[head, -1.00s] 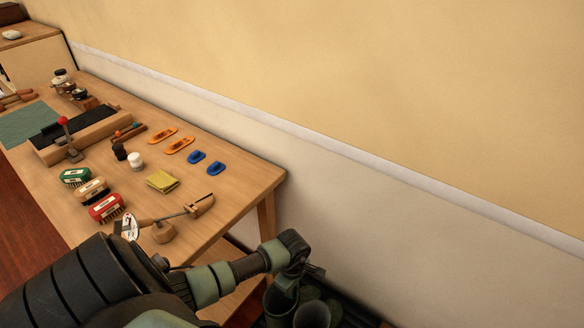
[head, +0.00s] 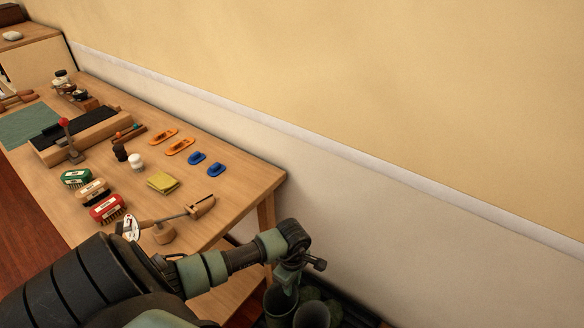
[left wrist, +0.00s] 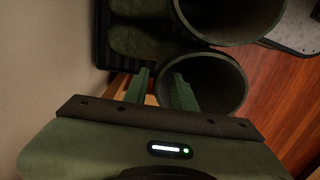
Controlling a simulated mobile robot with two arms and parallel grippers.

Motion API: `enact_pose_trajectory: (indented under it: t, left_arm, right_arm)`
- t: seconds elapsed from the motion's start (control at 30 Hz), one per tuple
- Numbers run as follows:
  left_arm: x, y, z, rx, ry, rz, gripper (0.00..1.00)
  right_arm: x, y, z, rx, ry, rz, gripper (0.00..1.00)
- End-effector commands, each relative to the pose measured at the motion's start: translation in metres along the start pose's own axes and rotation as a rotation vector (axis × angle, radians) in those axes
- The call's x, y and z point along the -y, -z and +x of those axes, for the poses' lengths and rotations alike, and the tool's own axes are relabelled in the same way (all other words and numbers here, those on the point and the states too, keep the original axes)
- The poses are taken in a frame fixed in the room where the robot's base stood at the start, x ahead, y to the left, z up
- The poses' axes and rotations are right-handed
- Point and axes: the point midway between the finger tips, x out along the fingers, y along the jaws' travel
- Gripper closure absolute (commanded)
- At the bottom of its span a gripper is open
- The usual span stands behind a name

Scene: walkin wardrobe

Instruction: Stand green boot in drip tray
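Two dark green boots stand upright side by side, openings up. The nearer boot shaft (left wrist: 225,82) is below my left gripper (left wrist: 160,74); the other shaft (left wrist: 230,15) is beyond it. They also show at the bottom of the head view as the left boot (head: 279,302) and right boot (head: 312,316). The gripper's fingers are apart, one over the boot's opening and one outside its rim; I cannot tell how deep they reach. The black ridged drip tray (left wrist: 101,48) lies beneath the boots' green feet, partly hidden. My right gripper is out of view.
A wooden table (head: 235,190) with brushes, a yellow cloth (head: 162,182) and small tools stands left of my arm. The wall (head: 400,235) is close behind the boots. Wooden floor (left wrist: 270,85) and a grey speckled mat (left wrist: 298,28) lie beside them.

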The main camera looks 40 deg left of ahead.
Motion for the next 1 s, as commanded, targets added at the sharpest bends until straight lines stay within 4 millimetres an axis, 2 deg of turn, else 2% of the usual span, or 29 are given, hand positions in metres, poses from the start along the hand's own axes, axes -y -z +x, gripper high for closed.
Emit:
enact_pose_trajectory:
  t: [0.03, 0.2, 0.4, 1.0]
  left_arm:
    - [-0.001, 0.001, -0.014, -0.003, -0.005, 0.004, 0.74]
    - [-0.001, 0.001, -0.048, -0.002, -0.003, 0.004, 0.74]
    - [0.000, 0.000, -0.071, 0.000, -0.002, 0.001, 0.74]
    - [0.000, 0.000, -0.076, 0.000, 0.000, 0.000, 0.74]
  right_arm:
    - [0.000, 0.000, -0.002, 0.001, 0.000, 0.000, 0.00]
    - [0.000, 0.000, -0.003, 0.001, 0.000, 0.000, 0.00]
    - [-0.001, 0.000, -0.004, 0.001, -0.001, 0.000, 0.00]
    - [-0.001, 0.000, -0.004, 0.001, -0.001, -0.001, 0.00]
